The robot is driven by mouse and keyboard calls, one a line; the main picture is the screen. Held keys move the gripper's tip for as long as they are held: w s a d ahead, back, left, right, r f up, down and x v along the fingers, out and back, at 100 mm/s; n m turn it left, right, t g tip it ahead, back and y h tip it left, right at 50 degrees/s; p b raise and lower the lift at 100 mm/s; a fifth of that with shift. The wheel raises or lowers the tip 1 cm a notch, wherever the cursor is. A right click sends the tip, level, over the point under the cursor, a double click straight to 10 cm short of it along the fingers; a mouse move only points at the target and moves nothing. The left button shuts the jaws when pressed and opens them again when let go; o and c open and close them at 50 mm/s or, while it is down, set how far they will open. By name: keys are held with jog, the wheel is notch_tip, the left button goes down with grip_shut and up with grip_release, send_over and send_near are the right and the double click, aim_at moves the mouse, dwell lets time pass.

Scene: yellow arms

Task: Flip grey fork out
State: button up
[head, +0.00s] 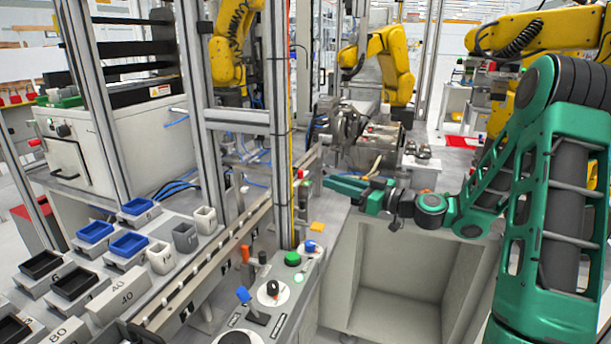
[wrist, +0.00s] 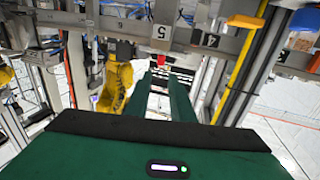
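My gripper (head: 338,183) has green fingers and reaches left from my green arm, close to the upright post and rail in the head view. In the wrist view my gripper (wrist: 160,78) shows two long fingers with a gap between them and nothing held. I cannot make out the grey fork for certain in either view. It may be among the grey parts along the rail (head: 215,258).
A control panel (head: 262,318) with knobs and a green button stands at the front middle. Blue and black bins (head: 95,232) sit at the left. Metal posts (head: 279,120) rise near my gripper. A yellow bar (wrist: 238,75) is at the right in the wrist view.

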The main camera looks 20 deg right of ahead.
aim_at(308, 184)
jog(key=x, duration=1)
grip_shut()
